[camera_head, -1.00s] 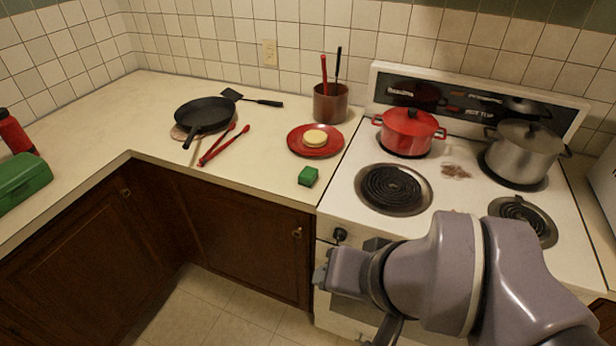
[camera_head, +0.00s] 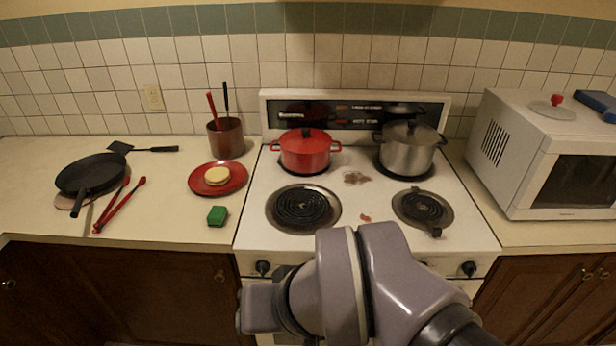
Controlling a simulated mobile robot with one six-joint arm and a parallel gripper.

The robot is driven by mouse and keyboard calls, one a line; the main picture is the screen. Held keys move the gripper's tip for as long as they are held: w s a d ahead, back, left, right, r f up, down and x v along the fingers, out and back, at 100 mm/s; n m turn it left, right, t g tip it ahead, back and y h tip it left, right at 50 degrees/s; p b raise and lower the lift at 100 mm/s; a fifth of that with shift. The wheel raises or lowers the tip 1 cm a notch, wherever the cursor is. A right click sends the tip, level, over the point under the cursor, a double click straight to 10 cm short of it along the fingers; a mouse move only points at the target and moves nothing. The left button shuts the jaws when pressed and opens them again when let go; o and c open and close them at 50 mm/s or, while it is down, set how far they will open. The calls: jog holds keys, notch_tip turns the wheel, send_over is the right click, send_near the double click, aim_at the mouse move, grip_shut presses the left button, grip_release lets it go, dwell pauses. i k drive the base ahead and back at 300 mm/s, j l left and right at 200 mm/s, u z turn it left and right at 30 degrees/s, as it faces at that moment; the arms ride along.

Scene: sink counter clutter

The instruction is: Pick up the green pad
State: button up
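The green pad (camera_head: 217,215) is a small green block lying on the counter, in front of the red plate and left of the stove. Nothing covers it. My arm rises at the bottom centre, in front of the stove. Its far end points left, below and to the right of the pad and well apart from it. My gripper's fingers cannot be made out, so I cannot see whether they are open or shut.
The red plate (camera_head: 231,184) holds a round yellowish item (camera_head: 217,175). Red tongs (camera_head: 118,207), a black pan (camera_head: 90,174) and a utensil pot (camera_head: 226,139) stand nearby. The stove (camera_head: 357,214) bears a red pot (camera_head: 305,152) and a steel pot (camera_head: 409,149). Counter around the pad is clear.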

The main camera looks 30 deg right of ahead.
aim_at(217, 217)
jog(key=i+j+z, duration=0.15)
jog(key=i+z, duration=0.25)
jog(key=i+j+z, duration=0.15)
jog(key=z, duration=0.2)
jog(key=i+j+z, duration=0.25)
jog(key=j+z, duration=0.15)
jog(key=i+j+z, duration=0.15)
jog(key=j+z, duration=0.25)
